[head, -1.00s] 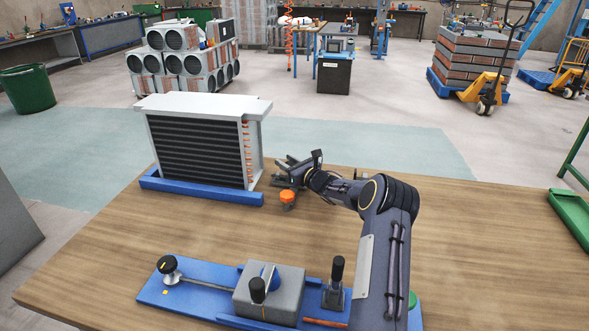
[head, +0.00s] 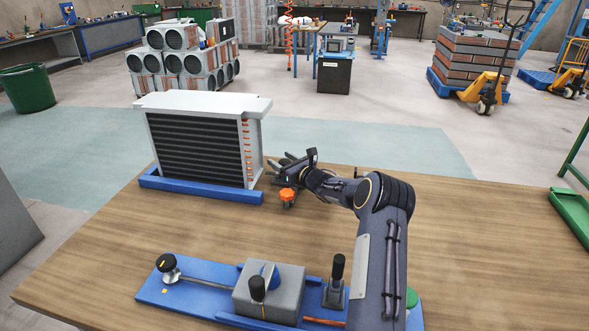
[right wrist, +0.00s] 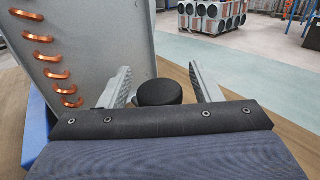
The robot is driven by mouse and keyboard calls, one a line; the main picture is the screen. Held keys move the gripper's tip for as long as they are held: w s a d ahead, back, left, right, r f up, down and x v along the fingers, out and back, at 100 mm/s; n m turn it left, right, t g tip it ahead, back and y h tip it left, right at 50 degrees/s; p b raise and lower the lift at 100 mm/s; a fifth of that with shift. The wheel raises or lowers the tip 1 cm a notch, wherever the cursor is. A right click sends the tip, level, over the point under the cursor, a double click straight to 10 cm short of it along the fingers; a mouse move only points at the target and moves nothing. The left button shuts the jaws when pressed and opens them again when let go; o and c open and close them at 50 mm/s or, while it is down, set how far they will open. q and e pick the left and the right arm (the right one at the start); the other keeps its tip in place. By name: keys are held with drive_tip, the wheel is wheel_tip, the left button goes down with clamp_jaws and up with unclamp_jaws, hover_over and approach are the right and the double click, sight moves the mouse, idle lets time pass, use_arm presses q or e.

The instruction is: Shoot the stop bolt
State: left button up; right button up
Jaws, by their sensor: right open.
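My right gripper (head: 285,170) is by the lower right corner of the finned coil unit (head: 195,145), over the wooden bench. In the right wrist view its two grey fingers (right wrist: 160,88) are apart, with a black round knob (right wrist: 158,92) showing between them; whether they touch it I cannot tell. An orange knob (head: 287,195) stands just in front of this gripper in the head view. I cannot tell which part is the stop bolt. The left gripper is not in view.
A blue fixture (head: 205,285) lies at the bench's front with a black knob (head: 166,263), a grey block (head: 285,291) and an upright black handle (head: 337,268). A blue tray edge (head: 205,192) runs under the coil unit. The bench's right side is clear up to a green tray (head: 575,215).

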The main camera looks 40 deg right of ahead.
drive_tip(key=shift+s+d+f+b, duration=0.15)
drive_tip(key=shift+s+b, duration=2.25)
drive_tip(key=shift+s, duration=0.8)
